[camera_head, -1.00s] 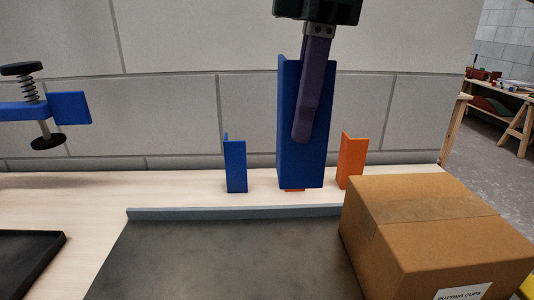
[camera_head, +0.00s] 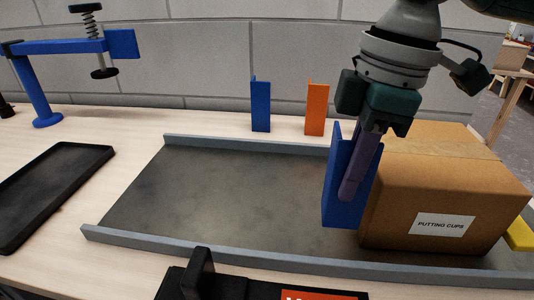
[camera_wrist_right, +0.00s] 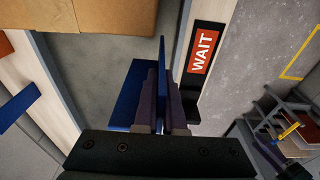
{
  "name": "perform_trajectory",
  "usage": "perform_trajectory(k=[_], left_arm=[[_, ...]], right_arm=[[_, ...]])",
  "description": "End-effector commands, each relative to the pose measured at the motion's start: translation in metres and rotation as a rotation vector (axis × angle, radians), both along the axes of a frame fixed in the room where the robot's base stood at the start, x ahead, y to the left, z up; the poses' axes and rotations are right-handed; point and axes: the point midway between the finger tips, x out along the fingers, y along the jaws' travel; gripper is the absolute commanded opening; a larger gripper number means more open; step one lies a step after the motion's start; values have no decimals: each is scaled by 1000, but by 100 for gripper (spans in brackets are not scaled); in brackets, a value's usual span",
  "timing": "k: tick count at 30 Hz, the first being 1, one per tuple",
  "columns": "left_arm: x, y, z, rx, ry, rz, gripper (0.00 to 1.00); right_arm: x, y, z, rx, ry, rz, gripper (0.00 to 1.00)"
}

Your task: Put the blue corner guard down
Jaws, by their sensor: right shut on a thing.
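My right gripper (camera_head: 348,194) is shut on a tall blue corner guard (camera_head: 340,214), which is roughly upright. It is over the grey-floored conveyor or tray (camera_head: 220,190), just left of the cardboard box (camera_head: 440,190). I cannot tell whether its lower end touches the floor. In the right wrist view the guard (camera_wrist_right: 130,95) shows between and beside the dark fingers (camera_wrist_right: 160,100). A smaller blue corner guard (camera_head: 260,106) and an orange one (camera_head: 316,110) stand upright on the bench behind. My left gripper is not in view.
The box labelled "PUTTING CUPS" is close to the held guard's right. A black tray (camera_head: 20,235) and a blue clamp (camera_head: 70,47) are at left. Grey rails edge the conveyor. A "WAIT" sign (camera_wrist_right: 202,47) is at the front. The grey floor's left part is clear.

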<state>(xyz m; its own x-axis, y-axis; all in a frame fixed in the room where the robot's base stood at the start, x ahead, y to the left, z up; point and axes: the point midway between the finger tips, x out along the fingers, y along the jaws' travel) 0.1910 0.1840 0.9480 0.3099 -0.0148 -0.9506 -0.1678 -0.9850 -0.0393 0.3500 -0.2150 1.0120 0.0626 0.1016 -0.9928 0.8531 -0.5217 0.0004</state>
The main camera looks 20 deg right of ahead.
Motion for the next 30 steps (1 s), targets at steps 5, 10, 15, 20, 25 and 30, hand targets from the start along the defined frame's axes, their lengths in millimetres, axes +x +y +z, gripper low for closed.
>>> perform_trajectory(k=[5, 10, 15, 20, 25, 30], left_arm=[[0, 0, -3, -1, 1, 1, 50], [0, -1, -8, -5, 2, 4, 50], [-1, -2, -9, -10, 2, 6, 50], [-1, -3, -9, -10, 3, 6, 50], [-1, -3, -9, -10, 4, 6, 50], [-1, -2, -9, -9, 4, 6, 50]], right_arm=[[0, 0, -17, 0, 2, 0, 0], [0, 0, -45, 0, 4, -1, 0], [0, 0, -53, 0, 0, 1, 0], [0, 0, -53, -1, -1, 1, 0], [0, 0, -56, 1, -1, 0, 9], [0, 0, -55, 0, 0, 0, 28]])
